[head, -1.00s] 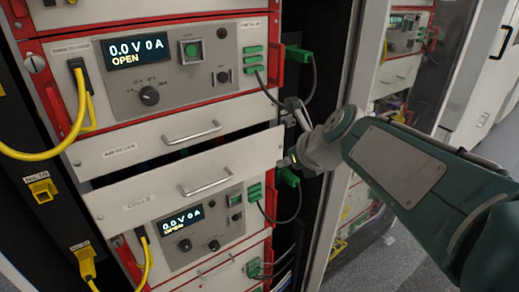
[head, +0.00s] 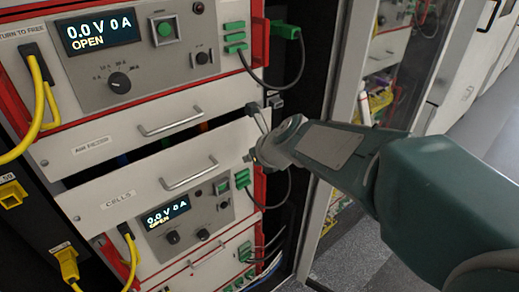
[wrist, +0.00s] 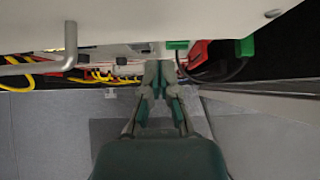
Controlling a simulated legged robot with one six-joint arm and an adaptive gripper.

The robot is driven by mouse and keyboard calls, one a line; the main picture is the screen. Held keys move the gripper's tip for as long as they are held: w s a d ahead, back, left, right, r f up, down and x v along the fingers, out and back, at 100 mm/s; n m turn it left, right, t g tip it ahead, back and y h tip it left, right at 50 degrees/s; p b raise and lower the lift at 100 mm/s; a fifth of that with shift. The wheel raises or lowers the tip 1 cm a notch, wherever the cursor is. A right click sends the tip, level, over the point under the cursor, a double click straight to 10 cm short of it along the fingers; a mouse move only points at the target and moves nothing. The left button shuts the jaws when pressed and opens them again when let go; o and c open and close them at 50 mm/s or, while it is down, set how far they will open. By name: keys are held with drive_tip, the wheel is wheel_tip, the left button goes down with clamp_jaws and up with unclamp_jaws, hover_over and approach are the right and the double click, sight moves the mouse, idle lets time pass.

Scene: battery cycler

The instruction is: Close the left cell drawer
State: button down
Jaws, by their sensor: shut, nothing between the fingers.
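The drawer labelled CELLS (head: 130,192) is a white panel with a metal handle (head: 190,175). It stands out from the cabinet, and coloured items show in the gap above its front. My gripper (head: 254,158) is at the right end of this drawer in the head view, its fingertips small and partly hidden. In the wrist view my gripper (wrist: 162,68) is shut and empty, its fingers together below the white panel (wrist: 130,18). A handle (wrist: 40,62) shows at the left there. Whether the fingers touch the panel I cannot tell.
Above is a closed-looking white drawer (head: 90,140) with its own handle, under a red-framed cycler unit (head: 135,60). A second display unit (head: 185,220) sits below. Green plugs with dark cables (head: 285,30) hang at the right. A glass cabinet door (head: 335,110) stands beyond my arm.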

sight(238, 137)
drive_tip(key=shift+w+a+r, duration=0.1)
drive_tip(key=shift+w+a, duration=0.35)
drive_tip(key=shift+w, duration=0.2)
drive_tip(key=shift+w+a+r, duration=0.1)
drive_tip(key=shift+w+a, duration=0.35)
drive_tip(key=shift+w, duration=0.2)
drive_tip(key=shift+w, duration=0.1)
drive_tip(key=w+a, duration=0.2)
drive_tip(key=w, duration=0.1)
drive_tip(key=shift+w+a+f, duration=0.1)
drive_tip(key=shift+w+a, duration=0.05)
drive_tip(key=shift+w, duration=0.05)
drive_tip(key=shift+r, duration=0.2)
